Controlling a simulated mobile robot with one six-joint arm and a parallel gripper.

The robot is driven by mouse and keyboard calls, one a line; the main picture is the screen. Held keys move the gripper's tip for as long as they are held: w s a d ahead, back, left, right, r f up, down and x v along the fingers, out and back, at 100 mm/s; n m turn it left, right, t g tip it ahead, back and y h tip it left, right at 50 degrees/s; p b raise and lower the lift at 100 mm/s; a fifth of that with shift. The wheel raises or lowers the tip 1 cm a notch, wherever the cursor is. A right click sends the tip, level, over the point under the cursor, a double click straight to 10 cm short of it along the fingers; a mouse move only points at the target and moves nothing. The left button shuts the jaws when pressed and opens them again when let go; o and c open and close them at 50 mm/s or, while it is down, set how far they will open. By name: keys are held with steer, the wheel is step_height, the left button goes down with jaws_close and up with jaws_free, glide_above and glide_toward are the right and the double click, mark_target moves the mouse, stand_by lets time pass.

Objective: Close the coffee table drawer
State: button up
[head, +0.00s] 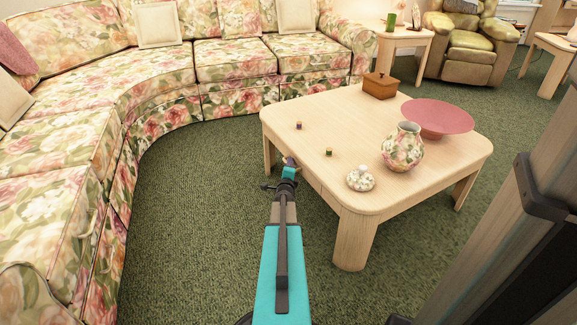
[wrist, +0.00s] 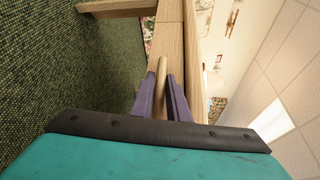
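The coffee table (head: 335,115) is pale wood with rounded corners, and it stands right of my arm in the head view. My gripper (head: 289,162) is at its near left side, just below the top's edge. In the wrist view my gripper's purple fingers (wrist: 164,90) flank a pale wooden bar handle (wrist: 162,68) closely, with no clear gap beside it. The wooden drawer front (wrist: 169,32) runs behind the handle. My arm and gripper hide part of the drawer in the head view, so how far it stands out is unclear.
On the table are a wooden box (head: 380,85), a red bowl (head: 438,117), a floral vase (head: 402,147), a small white pot (head: 360,178) and two small spools. A floral sofa (head: 150,75) curves around the left and back. Green carpet (head: 195,210) is clear between sofa and table.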

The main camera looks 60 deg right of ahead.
steer(key=shift+s+d+r, duration=0.15)
steer(key=shift+s+d, duration=0.05)
steer(key=shift+a, duration=0.15)
steer(key=shift+s+a+r, duration=0.1)
steer(key=shift+s+a, duration=0.15)
steer(key=shift+a, duration=0.2)
steer(key=p+v, duration=0.3)
steer(key=v, duration=0.9)
steer(key=shift+a, duration=0.45)
steer(key=shift+w, duration=0.1)
